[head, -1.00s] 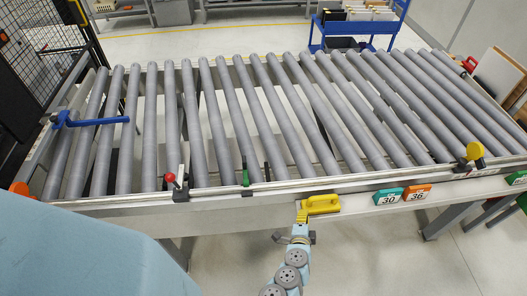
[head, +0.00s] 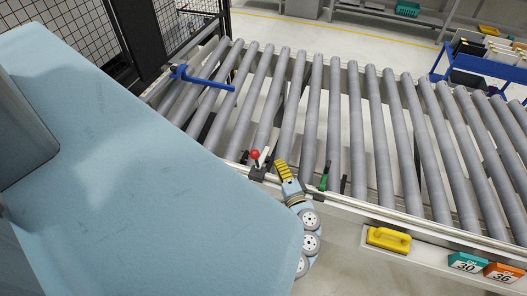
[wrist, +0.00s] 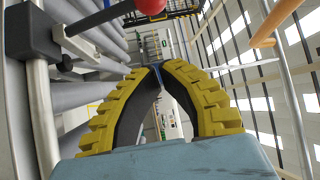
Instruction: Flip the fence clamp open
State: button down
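The fence clamp, with a red ball knob (head: 255,154) on a black base (head: 257,173), sits on the conveyor's front rail (head: 340,201). A pale upright piece stands beside the knob. My gripper (head: 281,166) has yellow ribbed fingers and is just right of the clamp, apart from it. In the wrist view my gripper (wrist: 158,68) has its fingertips together or nearly so, with nothing seen held. The red knob (wrist: 150,5) is at the top edge there, beyond the fingers and partly cut off. The clamp's dark block (wrist: 30,32) is at upper left.
A green lever (head: 325,176) stands on the rail right of my gripper. A blue bar (head: 205,79) reaches over the rollers at the far left. A yellow handle (head: 388,239) and numbered teal (head: 467,262) and orange (head: 503,272) tags are on the front ledge.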

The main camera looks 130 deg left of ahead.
jog(key=s+a+p, duration=0.1)
jog(key=s+p, duration=0.2)
jog(key=s, duration=0.5)
jog(key=shift+r+p, duration=0.25)
jog(key=shift+p, duration=0.05)
dwell(0.7)
jog(key=shift+w+d+f+g+b, duration=0.1)
jog(key=shift+w+f+g+b, duration=0.15)
jog(key=shift+b, duration=0.7)
jog(key=shift+s+r+n+b, duration=0.1)
jog(key=shift+r+n+b, duration=0.05)
jog(key=shift+n+b, duration=0.25)
